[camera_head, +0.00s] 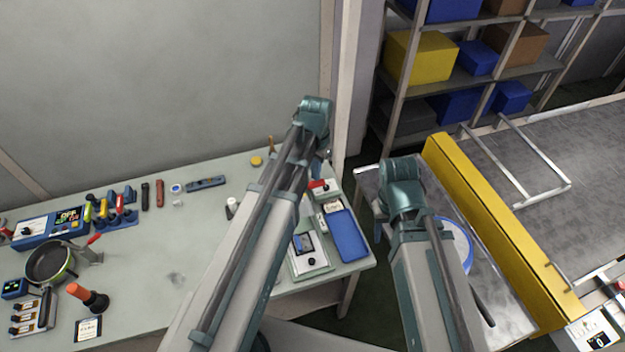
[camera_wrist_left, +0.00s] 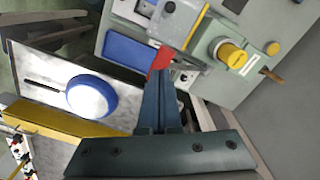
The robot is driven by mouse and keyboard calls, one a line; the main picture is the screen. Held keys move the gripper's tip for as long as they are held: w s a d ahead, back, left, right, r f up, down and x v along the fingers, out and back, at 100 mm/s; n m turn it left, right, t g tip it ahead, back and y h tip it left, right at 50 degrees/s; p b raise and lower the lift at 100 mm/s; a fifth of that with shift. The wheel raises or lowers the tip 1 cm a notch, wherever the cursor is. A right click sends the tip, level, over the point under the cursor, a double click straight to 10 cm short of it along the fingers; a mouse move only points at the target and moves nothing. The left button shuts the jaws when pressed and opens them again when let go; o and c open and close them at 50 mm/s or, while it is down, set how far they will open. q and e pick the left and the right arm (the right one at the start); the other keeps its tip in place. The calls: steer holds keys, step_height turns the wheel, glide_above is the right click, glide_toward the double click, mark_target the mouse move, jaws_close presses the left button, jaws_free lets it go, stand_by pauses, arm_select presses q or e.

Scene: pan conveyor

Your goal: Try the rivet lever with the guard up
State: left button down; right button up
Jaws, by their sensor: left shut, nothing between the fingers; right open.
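My left gripper (camera_head: 319,170) is shut and empty, low over the right part of the bench. In the left wrist view its closed fingers (camera_wrist_left: 160,78) point at a red handle-like part (camera_wrist_left: 160,61), close to it; I cannot tell whether they touch. The red part (camera_head: 318,185) sits on a small light box beside the gripper in the head view. Another red-tipped lever (camera_head: 95,239) stands by a dark pan at the far left. I cannot tell which is the rivet lever, nor make out its guard. My right gripper (camera_head: 379,228), mostly hidden by its arm, is open beside the conveyor.
A blue tray (camera_head: 350,238) and a panel (camera_head: 311,258) lie at the bench's right end. A blue-rimmed pan (camera_head: 464,240) lies on the metal surface at right, partly behind my right arm. A long yellow barrier (camera_head: 500,230) borders it. The middle-left bench is largely clear.

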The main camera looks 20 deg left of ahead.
arm_select(q)
steer(key=shift+f+b, duration=1.3)
stand_by(1.1)
steer(key=shift+r, duration=0.1)
stand_by(0.9)
step_height(320, 180, up, 9)
steer(key=p, duration=0.9)
stand_by(0.5)
steer(key=s+d+f+b, duration=0.3)
steer(key=s+f+b, duration=0.1)
steer(key=f+b, duration=0.3)
steer(key=s+d+f+n+b, duration=0.1)
steer(key=s+d+f+b, duration=0.3)
steer(key=f+b, duration=0.3)
steer(key=s+d+f+y+b, duration=0.1)
steer(key=s+d+f+b, duration=0.2)
steer(key=s+f+b, duration=0.3)
steer(key=shift+s+d+f+b, duration=0.15)
steer(key=shift+d+f+b, duration=0.1)
steer(key=shift+f+b, duration=0.45)
